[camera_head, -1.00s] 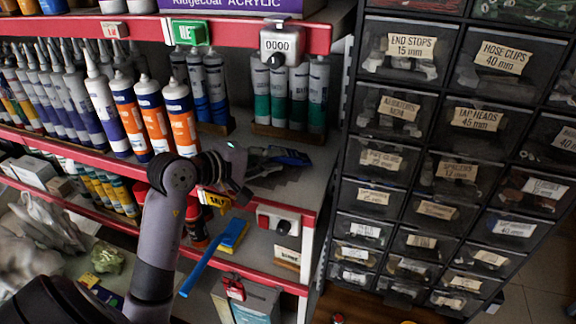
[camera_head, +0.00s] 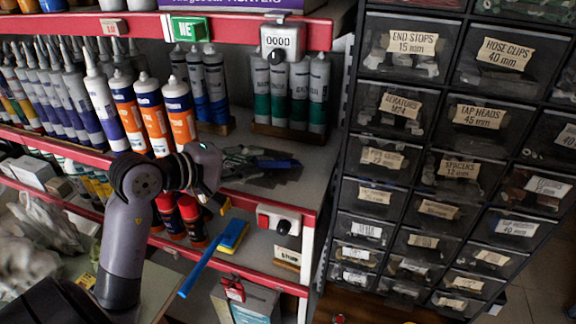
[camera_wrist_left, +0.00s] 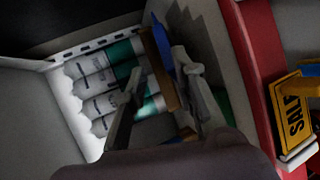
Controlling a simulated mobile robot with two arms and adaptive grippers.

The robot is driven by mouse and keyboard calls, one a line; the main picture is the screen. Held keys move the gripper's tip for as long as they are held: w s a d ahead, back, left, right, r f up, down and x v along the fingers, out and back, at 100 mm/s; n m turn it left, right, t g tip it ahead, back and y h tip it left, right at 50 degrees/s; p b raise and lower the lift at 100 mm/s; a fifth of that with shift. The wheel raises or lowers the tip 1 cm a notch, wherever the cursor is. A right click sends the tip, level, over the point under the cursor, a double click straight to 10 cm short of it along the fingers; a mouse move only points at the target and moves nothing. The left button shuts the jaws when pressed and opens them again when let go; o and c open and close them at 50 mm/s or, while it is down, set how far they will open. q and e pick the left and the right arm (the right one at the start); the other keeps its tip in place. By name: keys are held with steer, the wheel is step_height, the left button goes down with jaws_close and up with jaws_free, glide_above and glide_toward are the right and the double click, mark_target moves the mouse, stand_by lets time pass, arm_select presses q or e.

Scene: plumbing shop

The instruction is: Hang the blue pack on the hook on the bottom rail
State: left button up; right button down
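The blue pack (camera_head: 278,163) lies flat on the shelf below the green-banded tubes, partly dark in shadow. My left gripper (camera_head: 242,158) reaches in over the shelf from the left, its fingertips at the pack's left end. In the left wrist view the two fingers (camera_wrist_left: 160,100) stand apart, with a blue strip (camera_wrist_left: 160,42) of what looks like the pack just beyond them. I cannot tell whether they touch it. A red and white holder with a black knob (camera_head: 283,225) sits below the shelf edge, and a red clip-like piece (camera_head: 234,289) hangs lower. My right gripper is out of view.
Green-banded tubes (camera_head: 298,92) stand behind the pack, orange-banded tubes (camera_head: 147,115) to its left. A drawer cabinet (camera_head: 345,215) stands close on the right. A yellow SALE tag (camera_wrist_left: 294,112) hangs beside my wrist.

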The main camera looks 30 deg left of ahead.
arm_select(q)
steer(key=shift+v, duration=1.25)
step_height(320, 180, up, 7)
steer(key=s+p, duration=0.2)
steer(key=shift+s+a+p, duration=0.3)
steer(key=shift+p, duration=0.05)
